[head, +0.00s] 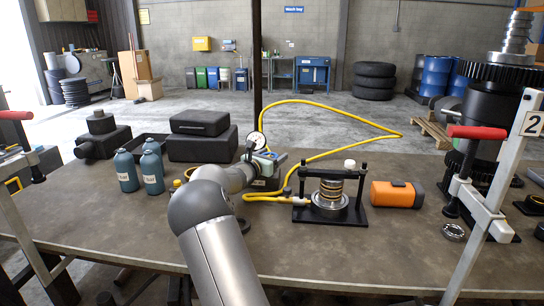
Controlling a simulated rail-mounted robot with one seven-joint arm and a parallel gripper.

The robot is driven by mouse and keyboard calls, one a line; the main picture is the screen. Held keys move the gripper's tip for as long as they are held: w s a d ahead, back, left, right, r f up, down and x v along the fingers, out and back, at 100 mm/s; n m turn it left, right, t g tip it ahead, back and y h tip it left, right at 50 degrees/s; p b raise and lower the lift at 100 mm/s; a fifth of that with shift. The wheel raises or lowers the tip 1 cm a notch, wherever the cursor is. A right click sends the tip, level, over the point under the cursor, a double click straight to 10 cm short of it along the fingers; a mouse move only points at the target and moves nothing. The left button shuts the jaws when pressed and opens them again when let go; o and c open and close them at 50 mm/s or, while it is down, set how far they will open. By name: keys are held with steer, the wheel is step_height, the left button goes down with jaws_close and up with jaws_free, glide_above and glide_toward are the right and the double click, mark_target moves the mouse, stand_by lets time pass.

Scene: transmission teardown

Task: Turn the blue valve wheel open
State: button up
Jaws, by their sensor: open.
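My arm reaches forward over the workbench, and my gripper (268,162) is at its far end, beside a round white pressure gauge (256,141). The gripper is small in the picture; its jaws are open, but the fingers are hard to make out. I cannot clearly make out a blue valve wheel. Small blue patches show at the arm's end by the gauge, but I cannot tell whether they belong to a wheel or to the gripper. A yellow hose (345,109) loops behind this spot and runs along the bench toward the black press frame.
The black press frame (330,216) with stacked rings stands right of my gripper. An orange case (397,194) lies further right. Several blue bottles (126,170) and black cases (201,143) stand left. Clamps rise at both bench sides. The bench's (340,258) front middle is clear.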

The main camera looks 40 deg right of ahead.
steer(key=c, duration=0.7)
steer(key=shift+f+t+b, duration=0.2)
steer(key=shift+t+b, duration=0.1)
steer(key=shift+b, duration=0.7)
steer(key=n+t+b, duration=0.1)
steer(key=b, duration=0.2)
steer(key=shift+f+y+b, duration=0.15)
steer(key=shift+y+b, duration=0.15)
steer(key=shift+b, duration=0.1)
steer(key=n+t+y+b, duration=0.1)
steer(key=t+b, duration=0.1)
steer(key=b, duration=0.2)
steer(key=shift+w+b, duration=0.15)
steer(key=shift+b, duration=0.2)
steer(key=shift+a+r+n+t+y+b, duration=0.1)
steer(key=shift+r+n+t+y+b, duration=0.25)
steer(key=shift+n+t+b, duration=0.3)
steer(key=shift+r, duration=0.1)
steer(key=o, duration=0.7)
